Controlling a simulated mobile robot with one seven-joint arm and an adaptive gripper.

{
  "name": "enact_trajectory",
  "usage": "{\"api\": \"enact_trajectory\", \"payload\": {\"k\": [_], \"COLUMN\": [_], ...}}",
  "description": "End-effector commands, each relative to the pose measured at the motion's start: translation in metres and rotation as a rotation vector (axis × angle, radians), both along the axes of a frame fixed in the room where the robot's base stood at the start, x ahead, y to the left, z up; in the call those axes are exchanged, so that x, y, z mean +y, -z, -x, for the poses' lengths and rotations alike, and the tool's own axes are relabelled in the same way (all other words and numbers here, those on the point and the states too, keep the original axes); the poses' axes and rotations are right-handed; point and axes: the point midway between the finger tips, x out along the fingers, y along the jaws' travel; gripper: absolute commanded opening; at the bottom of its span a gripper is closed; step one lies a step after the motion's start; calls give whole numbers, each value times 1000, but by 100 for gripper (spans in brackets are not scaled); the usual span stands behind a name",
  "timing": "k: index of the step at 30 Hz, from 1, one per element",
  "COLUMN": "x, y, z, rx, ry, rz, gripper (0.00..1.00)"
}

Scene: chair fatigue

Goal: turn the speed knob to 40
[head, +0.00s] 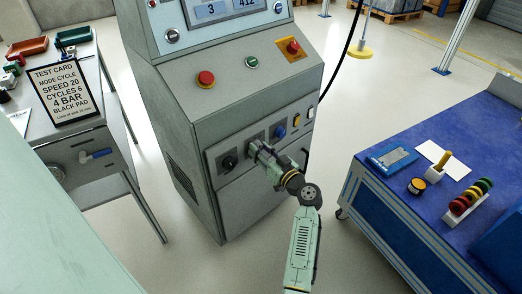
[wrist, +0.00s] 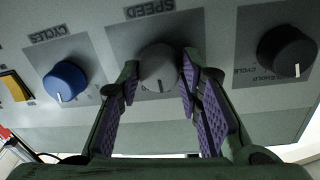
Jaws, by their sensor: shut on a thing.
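The grey speed knob (wrist: 158,64) sits under the upside-down label SPEED in the wrist view. My gripper (wrist: 159,78) is shut on the knob, with one purple-padded finger at each side. In the head view my gripper (head: 256,150) reaches the front panel of the grey machine (head: 205,130) and hides the speed knob.
A blue CYCLES knob (wrist: 65,81) and a black HOLD/CYCLE knob (wrist: 286,52) flank the speed knob. A yellow switch (wrist: 14,86) lies beyond the blue one. A test card (head: 62,92) reads SPEED 20. A blue bench (head: 400,205) stands at right.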

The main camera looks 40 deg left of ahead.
Motion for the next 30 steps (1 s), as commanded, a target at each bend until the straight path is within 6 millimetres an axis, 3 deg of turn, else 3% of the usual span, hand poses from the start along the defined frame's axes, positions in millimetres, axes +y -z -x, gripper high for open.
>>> {"api": "enact_trajectory", "payload": {"k": [11, 30], "x": [0, 0], "y": [1, -1], "z": [0, -1], "rx": [72, 540], "ry": [0, -1], "rz": [-13, -98], "gripper": [5, 5]}}
